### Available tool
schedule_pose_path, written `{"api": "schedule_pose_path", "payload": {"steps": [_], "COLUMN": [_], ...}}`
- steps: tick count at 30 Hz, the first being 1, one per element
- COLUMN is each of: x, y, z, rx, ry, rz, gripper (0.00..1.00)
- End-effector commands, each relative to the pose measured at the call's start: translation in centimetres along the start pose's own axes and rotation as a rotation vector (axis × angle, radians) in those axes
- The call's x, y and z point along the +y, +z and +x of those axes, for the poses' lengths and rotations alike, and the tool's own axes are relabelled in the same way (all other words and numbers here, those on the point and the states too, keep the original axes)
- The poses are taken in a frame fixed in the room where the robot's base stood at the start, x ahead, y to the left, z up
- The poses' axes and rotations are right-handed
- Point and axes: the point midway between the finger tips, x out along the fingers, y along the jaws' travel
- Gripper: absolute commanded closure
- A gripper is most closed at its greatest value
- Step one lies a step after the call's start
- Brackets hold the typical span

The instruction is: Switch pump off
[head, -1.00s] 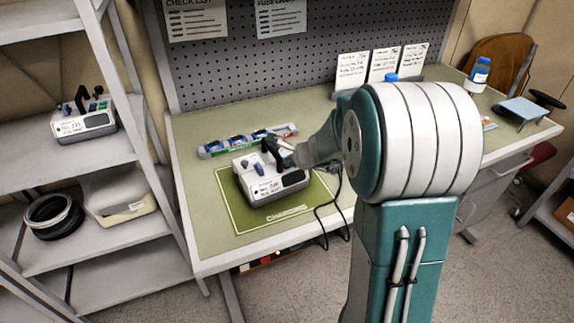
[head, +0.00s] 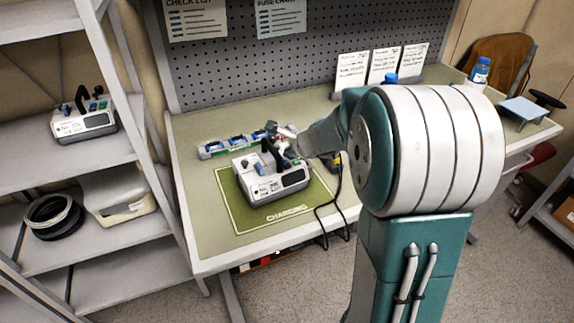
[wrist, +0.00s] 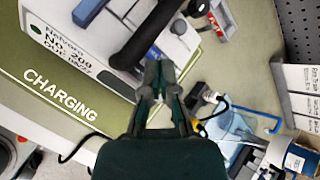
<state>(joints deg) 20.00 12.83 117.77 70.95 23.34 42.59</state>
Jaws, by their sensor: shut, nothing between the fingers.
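The white and grey pump (head: 265,178) stands on the green charging mat (head: 250,219) on the bench. It has a black carry handle and a blue part on top. In the wrist view the pump (wrist: 75,32) fills the upper left, with its label, black handle and a blue part. My gripper (head: 281,142) is at the pump's right rear, close to the handle. In the wrist view my gripper (wrist: 160,75) is shut and empty beside the pump's edge; whether it touches the pump I cannot tell. The power switch cannot be made out.
A second pump (head: 83,117) stands on the left shelf. A tray of blue items (head: 235,146) lies behind the pump. A black cable (head: 330,210) hangs over the bench's front edge. The bench is clear left of the mat.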

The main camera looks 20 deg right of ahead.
Motion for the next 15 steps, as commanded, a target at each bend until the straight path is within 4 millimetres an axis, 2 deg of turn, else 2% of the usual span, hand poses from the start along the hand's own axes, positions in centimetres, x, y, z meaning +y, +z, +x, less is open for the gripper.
{"api": "schedule_pose_path", "payload": {"steps": [9, 15], "x": [-1.4, -1.7], "y": [1.4, 1.7], "z": [-1.9, -2.4], "rx": [0.000, 0.001], "ry": [-0.001, 0.000], "rz": [-0.002, 0.001], "gripper": [1.00, 1.00]}}
